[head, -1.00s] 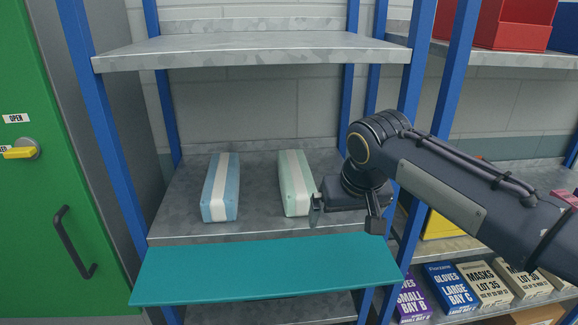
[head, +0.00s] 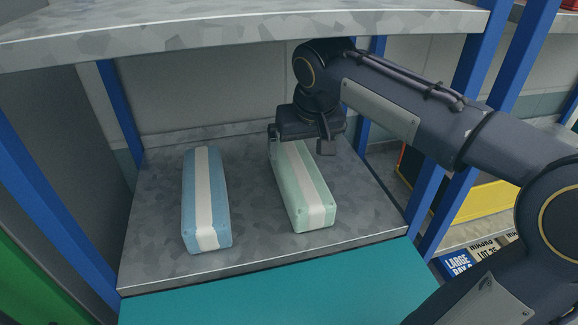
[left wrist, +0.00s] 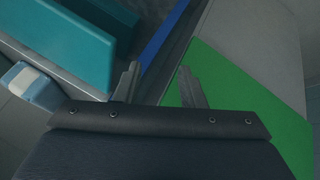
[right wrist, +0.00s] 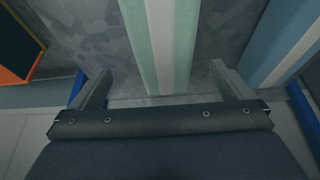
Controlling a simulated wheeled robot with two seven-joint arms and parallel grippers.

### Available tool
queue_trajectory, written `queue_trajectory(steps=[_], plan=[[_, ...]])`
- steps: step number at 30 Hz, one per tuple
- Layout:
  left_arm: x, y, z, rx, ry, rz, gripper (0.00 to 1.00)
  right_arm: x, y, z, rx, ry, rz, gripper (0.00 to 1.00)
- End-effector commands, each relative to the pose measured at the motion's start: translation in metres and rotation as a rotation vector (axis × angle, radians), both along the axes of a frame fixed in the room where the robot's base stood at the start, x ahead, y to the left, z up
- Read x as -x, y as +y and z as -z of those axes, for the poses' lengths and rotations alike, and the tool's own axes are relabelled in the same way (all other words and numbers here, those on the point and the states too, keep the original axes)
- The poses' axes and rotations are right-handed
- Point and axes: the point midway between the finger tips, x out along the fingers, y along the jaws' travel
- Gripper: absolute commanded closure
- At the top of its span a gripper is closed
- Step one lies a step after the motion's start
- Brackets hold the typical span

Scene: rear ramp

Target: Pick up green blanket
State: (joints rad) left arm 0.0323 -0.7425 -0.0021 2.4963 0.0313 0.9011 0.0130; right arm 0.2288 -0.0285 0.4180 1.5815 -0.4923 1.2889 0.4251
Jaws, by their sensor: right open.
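The green blanket (head: 290,178) is a long pale green bundle with a white band, lying on the grey shelf between the blue bundle and the right post. My right gripper (head: 298,148) is open over its far end, one finger to each side. In the right wrist view the green blanket (right wrist: 151,45) runs between the spread fingers of the right gripper (right wrist: 160,85); I cannot tell whether they touch it. The blanket's far end is hidden in the head view. My left gripper (left wrist: 160,80) is open and empty, away from the blanket.
A blue bundle with a white band (head: 190,205) lies to the left on the same shelf (head: 155,262). Another shelf (head: 200,28) is close above my right arm. Blue posts (head: 452,150) flank the bay. A teal panel (head: 270,295) is in front, below the shelf edge.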

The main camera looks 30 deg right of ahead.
Motion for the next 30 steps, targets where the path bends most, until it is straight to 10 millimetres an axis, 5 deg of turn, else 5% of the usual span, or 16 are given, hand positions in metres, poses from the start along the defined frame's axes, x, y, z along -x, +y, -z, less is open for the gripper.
queue_trajectory(steps=[18,26,30], plan=[[0.000,0.000,-0.012,0.000,0.000,0.000,0.64,-0.019,0.001,0.071,-0.001,0.004,0.000,0.00],[0.000,0.000,-0.012,0.000,0.000,0.000,0.64,-0.021,0.001,0.075,-0.001,0.001,0.000,0.00],[0.000,0.000,-0.012,0.000,0.000,0.000,0.64,-0.021,0.001,0.074,-0.001,0.001,0.000,0.16]])
